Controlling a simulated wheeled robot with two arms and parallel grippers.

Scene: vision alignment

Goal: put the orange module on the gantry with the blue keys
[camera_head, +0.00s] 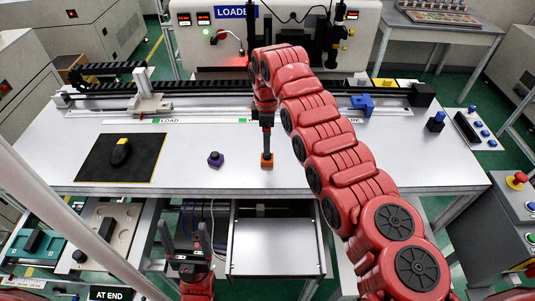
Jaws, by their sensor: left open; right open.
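The orange module (267,162) stands upright on the white table near its front edge, in the middle of the view. My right gripper (267,150) points down directly over it, its dark narrow fingers reaching the module's top. They are seen edge-on, so the gap between them is hidden; the gripper is open. A gantry rail (215,88) runs along the back of the table with a pale carriage (150,103) at its left. A blue part (362,103) sits at the rail's right. My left gripper (188,250) is open and empty, low in front of the table.
A purple module (215,159) stands left of the orange one. A black mat (95,168) bears a black and yellow object (120,152). My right arm covers the table's right middle.

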